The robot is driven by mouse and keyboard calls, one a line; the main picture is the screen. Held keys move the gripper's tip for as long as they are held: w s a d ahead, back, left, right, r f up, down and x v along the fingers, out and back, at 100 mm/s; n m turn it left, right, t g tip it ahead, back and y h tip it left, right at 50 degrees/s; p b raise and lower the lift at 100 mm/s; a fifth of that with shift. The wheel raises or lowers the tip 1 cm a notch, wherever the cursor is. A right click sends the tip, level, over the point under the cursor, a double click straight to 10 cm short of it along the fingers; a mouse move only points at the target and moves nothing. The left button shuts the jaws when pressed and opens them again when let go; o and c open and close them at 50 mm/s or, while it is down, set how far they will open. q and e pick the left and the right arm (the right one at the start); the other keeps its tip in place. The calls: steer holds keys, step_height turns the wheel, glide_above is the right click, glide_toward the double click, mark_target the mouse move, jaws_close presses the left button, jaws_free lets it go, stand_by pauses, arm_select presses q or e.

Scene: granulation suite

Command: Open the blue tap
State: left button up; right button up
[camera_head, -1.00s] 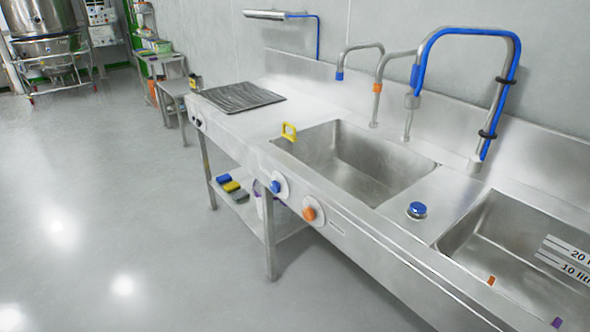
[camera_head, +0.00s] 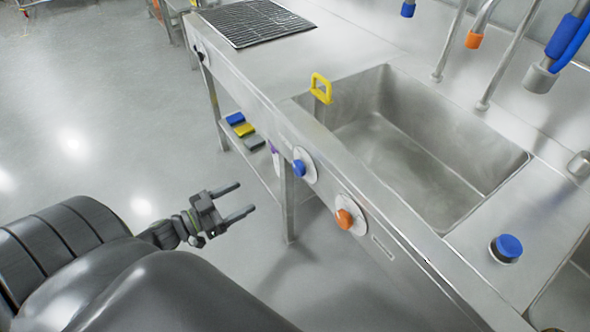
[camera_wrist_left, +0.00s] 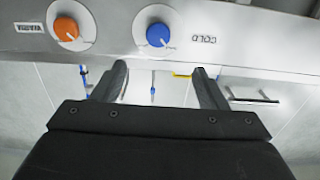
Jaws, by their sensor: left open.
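The blue tap knob (camera_head: 299,167) sits on a round white plate on the front panel of the sink unit, left of the orange knob (camera_head: 344,219). In the left wrist view the blue knob (camera_wrist_left: 158,35) shows beside the word COLD, beyond the fingers and roughly between them. My left gripper (camera_head: 246,200) is open and empty, to the left of the blue knob and apart from it. In the left wrist view its two fingers (camera_wrist_left: 160,78) are spread. My right gripper is not in view.
The sink basin (camera_head: 375,147) has a yellow handle-like piece (camera_head: 321,88) at its left rim. A blue button (camera_head: 507,248) stands on the worktop at right. Sponges (camera_head: 243,130) lie on the lower shelf. The floor at left is clear.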

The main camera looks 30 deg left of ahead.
mark_target(296, 170)
arm_select(q)
steer(key=p+x, duration=0.1)
steer(key=x, duration=0.7)
steer(key=p+x, duration=0.1)
steer(key=x, duration=0.7)
steer(key=shift+d+r, duration=0.15)
steer(key=shift+r, duration=0.1)
steer(key=shift+w+d, duration=0.2)
steer(key=shift+w, duration=0.35)
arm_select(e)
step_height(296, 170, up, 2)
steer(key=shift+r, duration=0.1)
arm_select(q)
steer(key=c, duration=1)
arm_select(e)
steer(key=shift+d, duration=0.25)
